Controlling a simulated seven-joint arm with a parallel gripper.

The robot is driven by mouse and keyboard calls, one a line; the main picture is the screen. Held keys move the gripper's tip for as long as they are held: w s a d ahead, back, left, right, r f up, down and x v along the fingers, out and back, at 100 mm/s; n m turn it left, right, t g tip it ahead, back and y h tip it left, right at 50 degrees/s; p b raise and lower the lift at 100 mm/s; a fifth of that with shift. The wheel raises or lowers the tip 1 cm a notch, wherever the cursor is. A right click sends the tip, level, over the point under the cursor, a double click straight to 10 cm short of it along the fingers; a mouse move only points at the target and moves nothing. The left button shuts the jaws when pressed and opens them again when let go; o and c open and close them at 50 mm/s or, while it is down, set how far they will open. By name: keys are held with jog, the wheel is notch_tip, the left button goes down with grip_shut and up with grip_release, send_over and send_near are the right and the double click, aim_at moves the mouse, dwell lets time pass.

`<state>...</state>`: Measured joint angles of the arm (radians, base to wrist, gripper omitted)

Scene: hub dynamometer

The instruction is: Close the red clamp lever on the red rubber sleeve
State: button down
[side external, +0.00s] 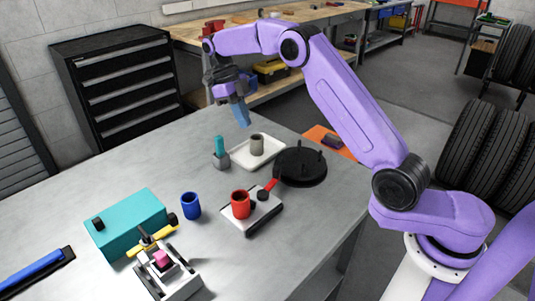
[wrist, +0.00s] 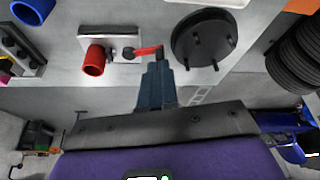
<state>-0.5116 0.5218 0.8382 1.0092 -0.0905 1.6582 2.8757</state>
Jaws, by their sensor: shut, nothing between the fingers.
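The red rubber sleeve (side external: 240,204) stands upright on a pale plate (side external: 233,222) on the table. It also shows at upper left in the wrist view (wrist: 94,62). The red clamp lever (side external: 271,186) sits beside it, with a black pivot knob (side external: 263,195) at its base, and sticks out away from the sleeve. The lever shows in the wrist view (wrist: 146,50) just beyond my fingertips. My gripper (side external: 242,116) has blue fingers pressed together, pointing down, empty. It is in the air above the far part of the table, well clear of the lever.
A black round disc with pegs (side external: 300,167) is close beside the lever's end. A white tray (side external: 262,150) with a grey cylinder, a teal piece in a grey nut (side external: 220,153), a blue cup (side external: 191,206) and a teal box (side external: 125,224) stand around. The table's front right is bare.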

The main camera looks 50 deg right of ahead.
send_over(269, 183)
jog(key=w+d, duration=0.3)
jog(key=w, duration=0.1)
notch_tip(269, 183, down, 10)
jog(key=shift+s+d+r, duration=0.15)
jog(key=shift+s+r, duration=0.05)
jog(key=shift+r, duration=0.05)
jog(key=shift+s+d, duration=0.2)
jog(key=shift+s, duration=0.3)
jog(key=shift+s+d, duration=0.15)
jog(key=shift+s, duration=0.3)
jog(key=shift+w, duration=0.1)
